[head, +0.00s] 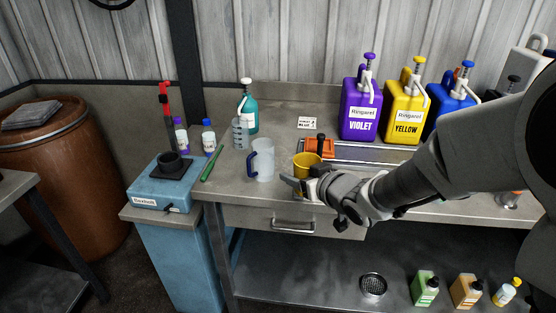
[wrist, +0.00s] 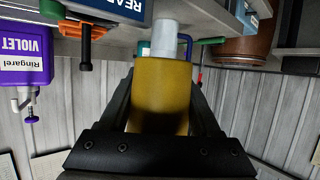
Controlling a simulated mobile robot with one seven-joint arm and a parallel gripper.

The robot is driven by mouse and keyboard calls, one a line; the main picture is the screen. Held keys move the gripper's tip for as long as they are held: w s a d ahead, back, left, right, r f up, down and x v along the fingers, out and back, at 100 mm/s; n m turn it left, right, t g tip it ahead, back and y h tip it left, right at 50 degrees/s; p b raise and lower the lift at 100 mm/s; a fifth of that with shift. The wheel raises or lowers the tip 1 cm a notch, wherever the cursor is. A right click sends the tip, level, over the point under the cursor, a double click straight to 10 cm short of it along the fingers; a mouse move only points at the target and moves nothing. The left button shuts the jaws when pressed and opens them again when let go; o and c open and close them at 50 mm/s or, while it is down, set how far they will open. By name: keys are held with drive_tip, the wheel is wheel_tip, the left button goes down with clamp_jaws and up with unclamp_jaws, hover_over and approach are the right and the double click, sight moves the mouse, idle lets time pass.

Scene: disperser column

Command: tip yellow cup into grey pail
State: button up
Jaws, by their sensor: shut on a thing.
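The yellow cup (head: 306,160) is near the front edge of the bench in the head view, roughly upright. My gripper (head: 303,184) is shut on it. In the wrist view the yellow cup (wrist: 160,95) fills the space between the two dark fingers. I cannot see its contents or tell whether it touches the bench. No thing is clearly a grey pail. A pale translucent jug (head: 263,160) with a blue handle stands just left of the cup. A round grey metal vessel or strainer (head: 373,285) is on the lower shelf.
An orange block with a black knob (head: 319,147) sits right behind the cup. A graduated beaker (head: 240,134) and teal pump bottle (head: 249,110) stand behind the jug. Violet (head: 360,110) and yellow (head: 405,112) canisters stand at back right. A blue mixer (head: 163,190) is at left.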

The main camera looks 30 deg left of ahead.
drive_tip(key=w+d+f+m+t+h, duration=0.1)
drive_tip(key=d+f+m+h, duration=0.2)
drive_tip(key=d+f, duration=0.3)
drive_tip(key=w+d+f+m+t+h, duration=0.1)
drive_tip(key=d+f+m+h, duration=0.3)
drive_tip(key=d, duration=1.3)
drive_tip(key=w+d+f+m+t+h, duration=0.1)
drive_tip(key=d+f+m+t+h, duration=0.2)
drive_tip(key=d+f, duration=0.7)
drive_tip(key=shift+d+m+h, duration=0.3)
drive_tip(key=shift+d+h, duration=0.1)
drive_tip(key=shift+d, duration=0.7)
drive_tip(key=shift+f, duration=0.1)
drive_tip(key=shift+w, duration=0.1)
